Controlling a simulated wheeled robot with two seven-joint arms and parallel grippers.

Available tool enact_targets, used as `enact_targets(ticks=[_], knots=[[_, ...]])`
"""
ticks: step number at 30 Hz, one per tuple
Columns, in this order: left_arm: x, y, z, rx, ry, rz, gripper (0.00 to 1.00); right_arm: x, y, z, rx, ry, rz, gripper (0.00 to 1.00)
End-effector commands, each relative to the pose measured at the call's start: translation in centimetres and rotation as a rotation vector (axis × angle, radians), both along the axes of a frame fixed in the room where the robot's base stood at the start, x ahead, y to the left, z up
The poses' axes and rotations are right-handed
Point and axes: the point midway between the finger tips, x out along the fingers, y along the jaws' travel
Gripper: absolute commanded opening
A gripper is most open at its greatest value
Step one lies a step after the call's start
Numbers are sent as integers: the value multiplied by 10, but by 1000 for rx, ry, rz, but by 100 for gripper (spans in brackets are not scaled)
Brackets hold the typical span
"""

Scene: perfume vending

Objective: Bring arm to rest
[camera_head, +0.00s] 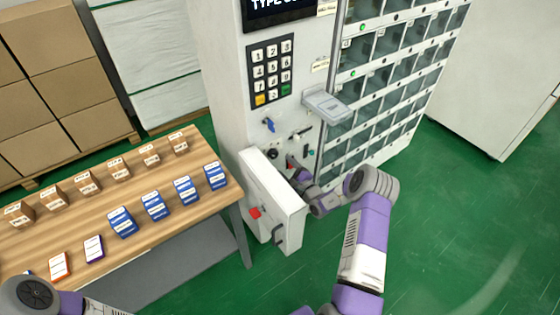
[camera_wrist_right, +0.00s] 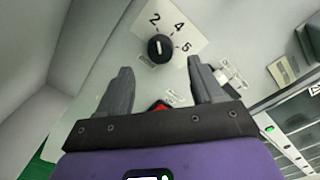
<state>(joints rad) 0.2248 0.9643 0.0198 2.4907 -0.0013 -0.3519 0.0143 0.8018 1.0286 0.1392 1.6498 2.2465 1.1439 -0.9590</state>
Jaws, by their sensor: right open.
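My right gripper (camera_head: 297,172) is at the vending machine's lower front, beside the open white panel door (camera_head: 272,195). In the right wrist view the right gripper (camera_wrist_right: 158,82) has its two fingers spread with nothing between them. A black rotary knob (camera_wrist_right: 160,48) with a white mark and the numbers 2, 4 and 5 lies just beyond the fingertips, apart from them. A red part (camera_wrist_right: 160,105) shows low between the fingers, partly hidden by the gripper. My left arm shows at the lower left of the head view, but its gripper is out of view.
The vending machine (camera_head: 215,60) carries a keypad (camera_head: 271,73), a blue key (camera_head: 268,125) and glass compartments. A wooden table (camera_head: 150,190) with several small boxes stands at the left. Stacked cartons (camera_head: 60,60) are behind it. The green floor (camera_head: 450,230) at the right is clear.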

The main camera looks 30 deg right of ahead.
Motion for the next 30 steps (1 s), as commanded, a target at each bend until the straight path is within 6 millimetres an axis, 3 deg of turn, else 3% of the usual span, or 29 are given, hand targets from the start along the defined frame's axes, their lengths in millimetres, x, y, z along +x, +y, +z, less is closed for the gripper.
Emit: enact_targets(ticks=[5, 23, 26, 30], knots=[[0, 0, 2, 0, 0, 0, 43, -12, -1, 0, 0, 0, 0, 67], [0, 0, 2, 0, 0, 0, 43, -14, 2, -1, -10, 18, 26, 67], [0, 0, 3, 0, 0, 0, 43, -22, 10, -6, -44, 72, 97, 67], [0, 0, 5, 0, 0, 0, 43, -49, 22, -23, -129, 225, 255, 67]])
